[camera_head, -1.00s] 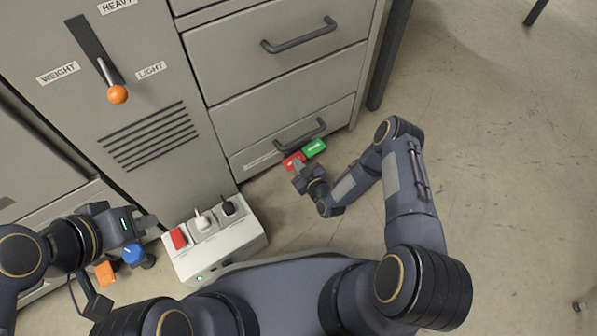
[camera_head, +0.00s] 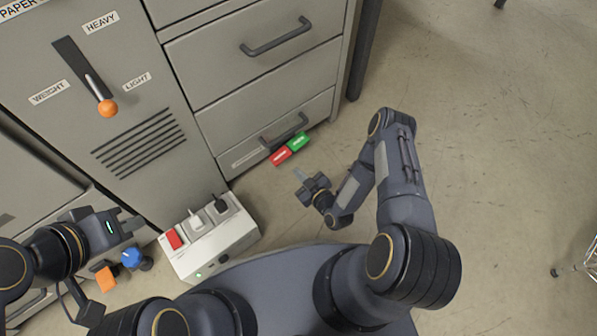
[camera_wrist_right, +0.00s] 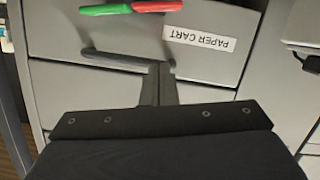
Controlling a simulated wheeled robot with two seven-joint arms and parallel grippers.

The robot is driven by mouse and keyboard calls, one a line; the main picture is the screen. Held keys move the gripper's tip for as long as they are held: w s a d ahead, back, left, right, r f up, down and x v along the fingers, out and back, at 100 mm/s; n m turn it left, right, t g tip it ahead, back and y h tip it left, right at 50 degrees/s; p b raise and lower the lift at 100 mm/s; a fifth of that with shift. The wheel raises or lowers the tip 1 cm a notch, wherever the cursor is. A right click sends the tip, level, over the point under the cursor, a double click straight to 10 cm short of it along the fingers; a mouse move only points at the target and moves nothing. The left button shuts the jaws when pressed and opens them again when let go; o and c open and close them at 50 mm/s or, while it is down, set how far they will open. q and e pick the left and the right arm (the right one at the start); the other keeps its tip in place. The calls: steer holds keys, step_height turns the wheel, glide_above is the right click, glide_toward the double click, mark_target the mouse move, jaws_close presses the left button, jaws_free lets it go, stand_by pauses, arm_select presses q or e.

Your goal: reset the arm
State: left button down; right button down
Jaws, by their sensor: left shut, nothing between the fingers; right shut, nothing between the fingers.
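My right gripper (camera_head: 300,176) is shut and empty. My left gripper (camera_head: 134,224) is shut and empty at the left, just above and left of the power strip. I cannot tell whether the red and green pieces touch the drawer front.
A white power strip (camera_head: 214,249) with a red switch and plugs lies on the floor. A blue knob (camera_head: 131,258) and an orange block (camera_head: 106,279) are below my left gripper. The cabinet has an orange-knobbed lever (camera_head: 107,107) and drawer handles (camera_head: 277,37).

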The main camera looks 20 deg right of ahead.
steer(key=w+d+r+g+h, duration=0.2)
steer(key=w+d+r, duration=0.7)
steer(key=r, duration=0.4)
steer(key=s+d+r+m+g+h, duration=0.1)
steer(key=d+r+m, duration=0.1)
steer(key=r, duration=0.6)
steer(key=s+d+r+m+g+h, duration=0.1)
steer(key=s+d+r+g, duration=0.1)
steer(key=r, duration=0.6)
steer(key=s+a+r+m+g, duration=0.1)
steer(key=s+r+m+g, duration=0.15)
steer(key=s+r, duration=0.9)
steer(key=s+a+r+m+g+y, duration=0.1)
steer(key=s+a+r+y, duration=0.15)
steer(key=s, duration=0.65)
steer(key=s+a+r+m+y, duration=0.15)
steer(key=s+a, duration=0.25)
steer(key=s, duration=0.5)
step_height(320, 180, up, 34)
steer(key=h+p, duration=0.1)
steer(key=p, duration=3.3)
steer(key=shift+w+d+p, duration=0.2)
steer(key=shift+d+p, duration=0.1)
steer(key=shift+p, duration=0.1)
steer(key=shift+f, duration=0.1)
